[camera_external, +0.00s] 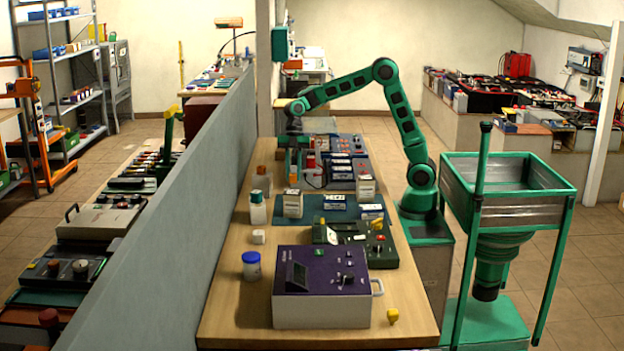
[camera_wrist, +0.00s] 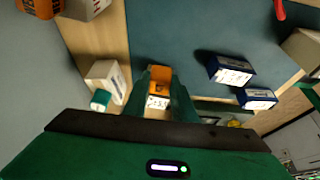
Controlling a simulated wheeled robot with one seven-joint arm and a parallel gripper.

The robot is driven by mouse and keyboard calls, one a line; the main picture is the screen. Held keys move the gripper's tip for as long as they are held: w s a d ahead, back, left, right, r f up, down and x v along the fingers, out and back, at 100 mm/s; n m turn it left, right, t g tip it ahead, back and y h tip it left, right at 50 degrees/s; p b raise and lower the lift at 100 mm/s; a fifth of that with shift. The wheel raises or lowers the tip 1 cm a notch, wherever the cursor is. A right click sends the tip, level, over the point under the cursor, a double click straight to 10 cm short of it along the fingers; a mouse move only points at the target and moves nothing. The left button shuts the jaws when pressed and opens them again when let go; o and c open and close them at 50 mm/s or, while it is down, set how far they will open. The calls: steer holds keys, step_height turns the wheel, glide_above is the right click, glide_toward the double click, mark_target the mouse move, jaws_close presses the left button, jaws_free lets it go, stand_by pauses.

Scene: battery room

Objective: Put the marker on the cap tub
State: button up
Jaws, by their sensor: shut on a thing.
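My gripper (camera_wrist: 160,98) is shut on a small orange-and-white block (camera_wrist: 158,102); it sits between the two green fingers. In the external view my gripper (camera_external: 293,172) points down over the far part of the workbench, just above or behind a white box (camera_external: 292,204). I cannot tell whether the held block is the marker; no clear pen shape shows. A white tub with a blue lid (camera_external: 252,266) stands upright on the near left of the bench, apart from my gripper. It may be the cap tub. A white bottle with a green cap (camera_wrist: 101,100) stands left of my fingers.
A teal mat (camera_external: 318,216) lies under my gripper's area with blue-and-white boxes (camera_wrist: 231,70) to the right. A purple instrument (camera_external: 320,270) fills the near bench. A grey partition (camera_external: 190,215) runs along the left. Bare wood (camera_external: 232,305) lies in front of the blue-lidded tub.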

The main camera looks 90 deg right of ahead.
steer(key=w+a+r+m+t, duration=0.15)
steer(key=w+a, duration=0.45)
steer(key=a, duration=0.7)
steer(key=w+a+r+m, duration=0.3)
steer(key=w+a, duration=0.3)
steer(key=a, duration=0.8)
steer(key=s+a+r+m+t, duration=0.1)
steer(key=s+a, duration=0.3)
steer(key=a, duration=0.6)
steer(key=s+a+r+m+h, duration=0.1)
steer(key=s+a+r+m, duration=0.15)
steer(key=a, duration=0.75)
steer(key=s+a+r+t, duration=0.1)
steer(key=s+a, duration=0.3)
steer(key=a, duration=0.6)
glide_above(248, 256)
steer(key=s, duration=0.1)
steer(key=shift+g, duration=0.25)
steer(key=f, duration=0.4)
steer(key=d+f, duration=0.1)
steer(key=f, duration=0.2)
steer(key=shift+s, duration=0.1)
steer(key=shift+f, duration=2.15)
steer(key=o, duration=1)
